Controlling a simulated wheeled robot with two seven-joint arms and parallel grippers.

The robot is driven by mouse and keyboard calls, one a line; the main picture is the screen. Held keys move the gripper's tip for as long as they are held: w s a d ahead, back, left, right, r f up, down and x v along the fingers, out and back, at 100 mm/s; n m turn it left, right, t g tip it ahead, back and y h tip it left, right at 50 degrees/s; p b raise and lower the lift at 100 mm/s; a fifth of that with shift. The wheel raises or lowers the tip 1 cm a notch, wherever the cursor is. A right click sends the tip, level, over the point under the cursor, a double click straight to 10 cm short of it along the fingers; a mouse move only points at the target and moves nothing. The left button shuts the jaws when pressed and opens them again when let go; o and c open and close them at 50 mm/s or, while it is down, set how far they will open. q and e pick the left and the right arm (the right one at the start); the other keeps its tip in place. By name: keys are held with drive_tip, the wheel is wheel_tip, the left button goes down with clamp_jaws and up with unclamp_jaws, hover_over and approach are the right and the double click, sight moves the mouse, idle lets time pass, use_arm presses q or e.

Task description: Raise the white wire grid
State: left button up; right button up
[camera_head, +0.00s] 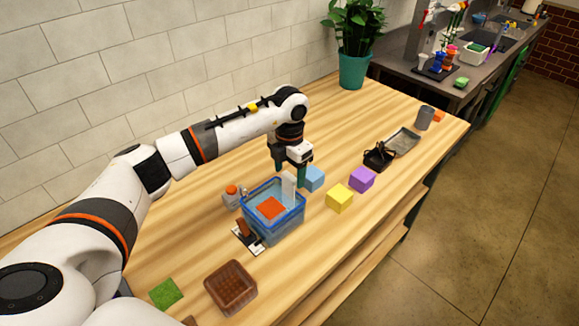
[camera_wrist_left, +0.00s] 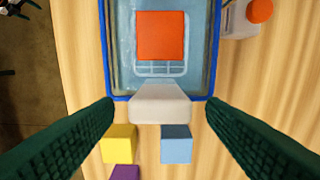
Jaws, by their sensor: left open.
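The white wire grid (camera_wrist_left: 160,69) lies inside a blue-rimmed clear tub (camera_head: 276,230), beneath an orange block (camera_head: 270,208) that hides most of it. A pale upright handle (camera_head: 289,188) rises at the tub's far side, and the wrist view shows it from above (camera_wrist_left: 160,103). My left gripper (camera_head: 290,172) points down at the handle's top. Its dark green fingers are open, one on each side of the handle in the wrist view, with gaps between. My right gripper is not in view.
Light blue (camera_head: 314,179), yellow (camera_head: 339,198) and purple (camera_head: 362,179) blocks stand right of the tub. A bottle with an orange cap (camera_head: 231,192) is on its left. A brown basket (camera_head: 231,288) and a green square (camera_head: 166,293) lie nearer.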

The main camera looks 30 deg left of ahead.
use_arm(q)
drive_tip(key=shift+f, duration=0.3)
drive_tip(key=c, duration=1.4)
wheel_tip(320, 180, up, 8)
drive_tip(key=shift+p, duration=1)
drive_tip(key=shift+w, duration=0.15)
drive_tip(key=shift+r, duration=0.1)
drive_tip(key=o, duration=1.2)
drive_tip(key=shift+o, duration=1)
